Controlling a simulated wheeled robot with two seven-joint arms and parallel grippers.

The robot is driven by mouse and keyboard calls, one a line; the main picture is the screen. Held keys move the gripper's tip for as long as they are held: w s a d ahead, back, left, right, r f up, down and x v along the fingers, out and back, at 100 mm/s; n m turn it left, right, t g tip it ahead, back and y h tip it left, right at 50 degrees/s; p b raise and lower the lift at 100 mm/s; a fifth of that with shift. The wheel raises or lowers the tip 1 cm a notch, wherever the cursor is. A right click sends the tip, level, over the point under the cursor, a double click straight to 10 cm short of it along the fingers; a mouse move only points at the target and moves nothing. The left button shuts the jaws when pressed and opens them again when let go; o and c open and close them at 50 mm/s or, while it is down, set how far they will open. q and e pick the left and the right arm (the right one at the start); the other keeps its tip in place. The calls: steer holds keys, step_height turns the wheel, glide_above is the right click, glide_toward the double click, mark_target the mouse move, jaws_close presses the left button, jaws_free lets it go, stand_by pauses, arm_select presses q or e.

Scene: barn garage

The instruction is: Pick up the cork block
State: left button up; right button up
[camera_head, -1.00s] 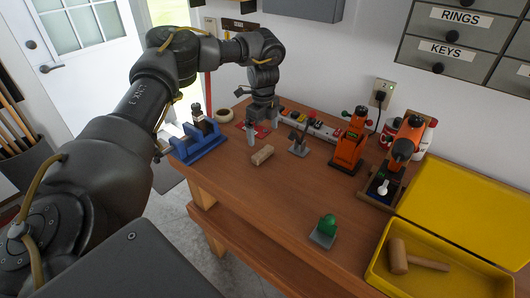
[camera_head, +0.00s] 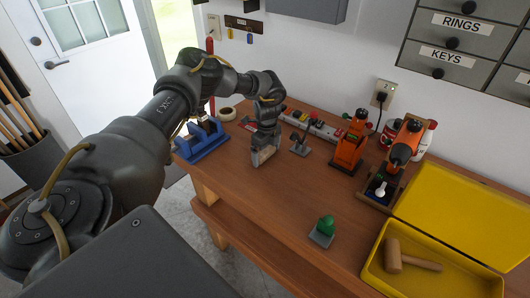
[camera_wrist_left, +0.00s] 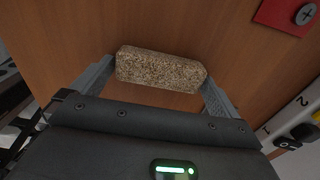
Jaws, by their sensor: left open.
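The cork block (camera_wrist_left: 160,69) is a speckled tan bar lying on the wooden workbench. In the left wrist view it spans most of the gap between the two fingers of my left gripper (camera_wrist_left: 158,85), which is open. The fingers reach along its two ends; I cannot tell whether either one touches it. In the head view my left gripper (camera_head: 264,158) is low over the bench, and the cork block (camera_head: 262,156) shows only partly between its fingers. My right gripper is not in view.
A blue vise (camera_head: 203,142) stands left of the gripper. A small grey stand (camera_head: 300,146), a power strip (camera_head: 318,126) and an orange tool (camera_head: 349,142) stand to the right. A green piece (camera_head: 325,227) and a yellow box (camera_head: 375,262) with a mallet are nearer. The middle bench is clear.

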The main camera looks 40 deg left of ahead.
mark_target(267, 152)
arm_select(q)
steer(key=shift+s+r, duration=0.1)
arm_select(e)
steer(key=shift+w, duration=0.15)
arm_select(q)
steer(key=c, duration=0.7)
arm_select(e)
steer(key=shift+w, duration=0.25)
arm_select(q)
steer(key=shift+r+b, duration=0.3)
steer(key=shift+b, duration=0.1)
step_height(267, 152, up, 2)
steer(key=shift+d+r+b, duration=0.1)
steer(key=shift+r+b, duration=0.15)
steer(key=shift+b, duration=0.65)
steer(key=s+d+r+b, duration=0.1)
steer(key=s+d+r, duration=0.2)
steer(key=s+d+r+b, duration=0.1)
steer(key=s+d+r, duration=0.2)
steer(key=s, duration=0.1)
steer(key=s+d+r+b, duration=0.1)
steer(key=s+d+r, duration=0.2)
steer(key=shift+s+r, duration=0.25)
steer(key=shift+r, duration=0.15)
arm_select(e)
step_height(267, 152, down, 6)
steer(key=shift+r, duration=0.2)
